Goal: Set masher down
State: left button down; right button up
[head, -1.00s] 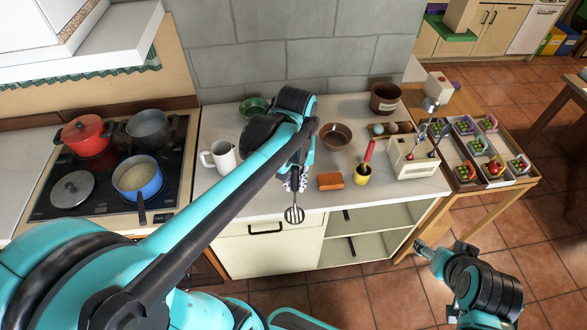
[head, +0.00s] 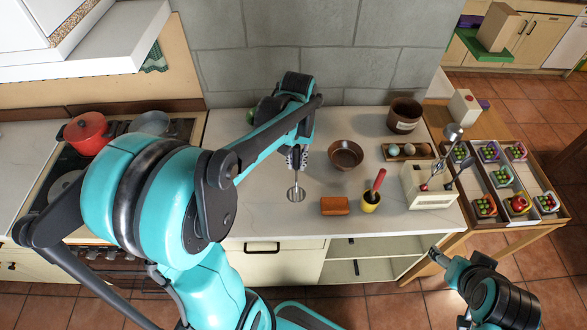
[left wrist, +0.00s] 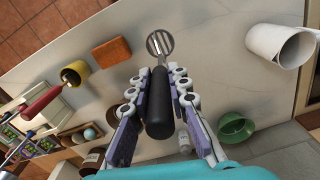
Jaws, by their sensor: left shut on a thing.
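My left gripper (head: 297,160) is shut on the masher's dark handle, which shows in the left wrist view (left wrist: 160,110) between the finger pads. The masher's round slotted metal head (head: 296,193) points down over the pale countertop (head: 270,215), left of the orange-brown block (head: 335,206). I cannot tell whether the head touches the counter. My right gripper (head: 435,254) is at the lower right, in front of the counter and away from the masher. Its fingers are too small to read.
A yellow cup (head: 370,203) with a red-handled tool, a brown bowl (head: 346,155) and a cream utensil holder (head: 428,190) stand right of the masher. In the left wrist view, a white mug (left wrist: 280,45) and green bowl (left wrist: 236,127) lie beyond its right side. Bare counter surrounds the masher head.

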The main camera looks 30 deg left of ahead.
pick_arm(q)
jog(key=f, duration=0.1)
jog(key=w+a+f, duration=0.1)
jog(key=f, duration=0.1)
jog(key=a+f+b, duration=0.1)
jog(key=f, duration=0.1)
jog(key=shift+w+f, duration=0.2)
jog(key=shift+f, duration=0.05)
jog(key=shift+f, duration=0.2)
jog(key=c, duration=1.4)
grip_release()
jog(key=shift+c, duration=0.2)
jog(key=shift+r, duration=0.1)
